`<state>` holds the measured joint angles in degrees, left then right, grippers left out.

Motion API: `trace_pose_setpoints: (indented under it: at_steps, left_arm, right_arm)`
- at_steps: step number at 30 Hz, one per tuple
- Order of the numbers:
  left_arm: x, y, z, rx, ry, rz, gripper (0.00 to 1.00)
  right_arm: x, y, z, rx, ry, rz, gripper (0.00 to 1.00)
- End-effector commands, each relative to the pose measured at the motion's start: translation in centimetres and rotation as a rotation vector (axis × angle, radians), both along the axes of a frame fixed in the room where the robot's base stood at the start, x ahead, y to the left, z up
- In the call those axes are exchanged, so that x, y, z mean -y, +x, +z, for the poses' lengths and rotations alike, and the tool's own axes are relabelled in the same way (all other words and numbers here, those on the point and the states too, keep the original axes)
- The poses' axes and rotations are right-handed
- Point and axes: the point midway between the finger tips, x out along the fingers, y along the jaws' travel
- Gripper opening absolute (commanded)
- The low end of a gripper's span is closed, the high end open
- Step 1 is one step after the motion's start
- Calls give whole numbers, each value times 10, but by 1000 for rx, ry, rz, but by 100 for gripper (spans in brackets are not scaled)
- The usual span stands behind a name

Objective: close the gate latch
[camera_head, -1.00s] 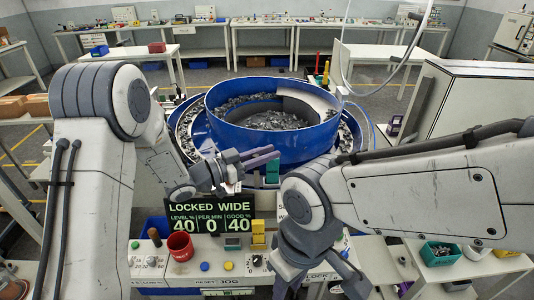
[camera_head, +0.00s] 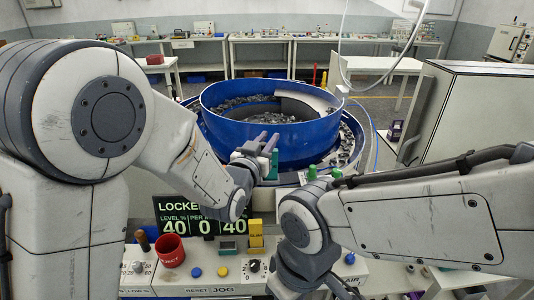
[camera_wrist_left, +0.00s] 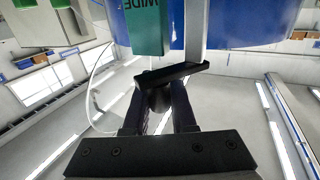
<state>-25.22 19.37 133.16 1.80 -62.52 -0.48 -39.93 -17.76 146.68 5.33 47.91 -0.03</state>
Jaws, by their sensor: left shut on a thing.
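My left gripper (camera_head: 267,143) reaches to the near rim of the blue bowl (camera_head: 225,130), beside a green block (camera_head: 271,166). In the left wrist view, my left gripper (camera_wrist_left: 160,108) is shut on a dark round part under a slanted black bar. I take this dark part to be the gate latch (camera_wrist_left: 170,75). Just beyond it is the green block marked WIDE (camera_wrist_left: 150,30), with the blue bowl wall behind. The latch is hard to make out in the head view. My right gripper hangs low in the head view; its fingers are not clear.
A black display (camera_head: 180,224), partly hidden by my left arm, stands before the bowl. Two green caps (camera_head: 312,172) stand right of my left gripper. A grey cabinet (camera_head: 470,110) is at the right.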

Motion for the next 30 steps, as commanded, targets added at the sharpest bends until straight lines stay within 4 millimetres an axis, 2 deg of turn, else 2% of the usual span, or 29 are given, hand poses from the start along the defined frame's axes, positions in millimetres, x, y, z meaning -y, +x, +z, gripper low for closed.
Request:
trace_pose_setpoints:
  at_steps: [1, 8, 21, 30]
  left_arm:
    - [5, 0, -4, 3, -1, 36, 0]
    - [4, 9, -1, 0, 1, 254, 0]
    - [-4, 23, 3, -1, 4, 651, 0]
    - [-9, 28, 2, 1, 1, 824, 0]
  right_arm:
    - [0, 0, -10, 0, 0, 0, 35]
    - [0, 0, -17, 0, 0, 0, 35]
    - [0, 0, 5, 0, 0, 0, 35]
    - [0, 0, 18, 0, 0, 0, 35]
